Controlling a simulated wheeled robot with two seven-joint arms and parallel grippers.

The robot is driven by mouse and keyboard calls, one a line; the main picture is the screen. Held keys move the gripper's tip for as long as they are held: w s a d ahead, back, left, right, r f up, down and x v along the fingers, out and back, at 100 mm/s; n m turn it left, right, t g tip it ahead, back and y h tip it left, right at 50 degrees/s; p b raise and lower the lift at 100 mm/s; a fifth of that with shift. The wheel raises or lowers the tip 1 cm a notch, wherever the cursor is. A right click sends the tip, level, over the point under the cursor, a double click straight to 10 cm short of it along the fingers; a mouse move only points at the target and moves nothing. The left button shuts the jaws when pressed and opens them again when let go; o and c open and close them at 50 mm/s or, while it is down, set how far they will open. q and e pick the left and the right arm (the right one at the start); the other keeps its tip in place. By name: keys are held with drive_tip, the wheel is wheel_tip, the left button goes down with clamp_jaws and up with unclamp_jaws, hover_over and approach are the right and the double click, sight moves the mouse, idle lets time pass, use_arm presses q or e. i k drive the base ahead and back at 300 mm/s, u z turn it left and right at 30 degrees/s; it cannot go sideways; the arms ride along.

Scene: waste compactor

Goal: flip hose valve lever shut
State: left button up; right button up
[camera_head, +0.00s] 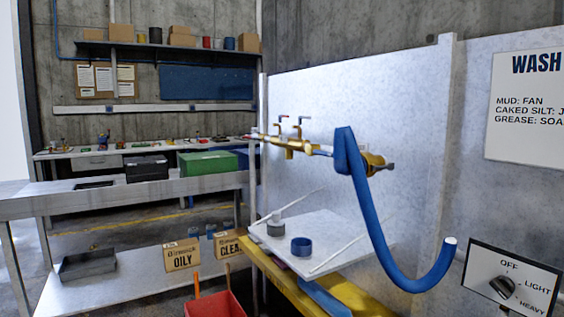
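A brass valve assembly (291,145) is mounted at the left part of the pale wall panel. Two small upright levers stand on it, a left lever (281,118) and a right lever (301,119), both with short crosswise handles. They are too small to tell open from shut. A blue hose (375,230) hangs in a loop over a brass fitting (375,162) to the right of the valve, its pale end (450,241) at lower right. Neither of my grippers shows in this view.
A white tray (345,235) below the valve holds a grey pot (275,226) and a blue cup (302,246). A red bin (213,305) stands in front. A dial panel (515,283) is at lower right. A metal bench (120,199) stands left.

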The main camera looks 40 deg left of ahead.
sight(324, 153)
drive_tip(key=u, duration=0.95)
drive_tip(key=k, duration=0.55)
drive_tip(key=u, duration=1.4)
drive_tip(key=i, duration=2.45)
drive_tip(key=z, duration=1.05)
drive_tip(key=i, duration=0.3)
drive_tip(key=z, duration=0.35)
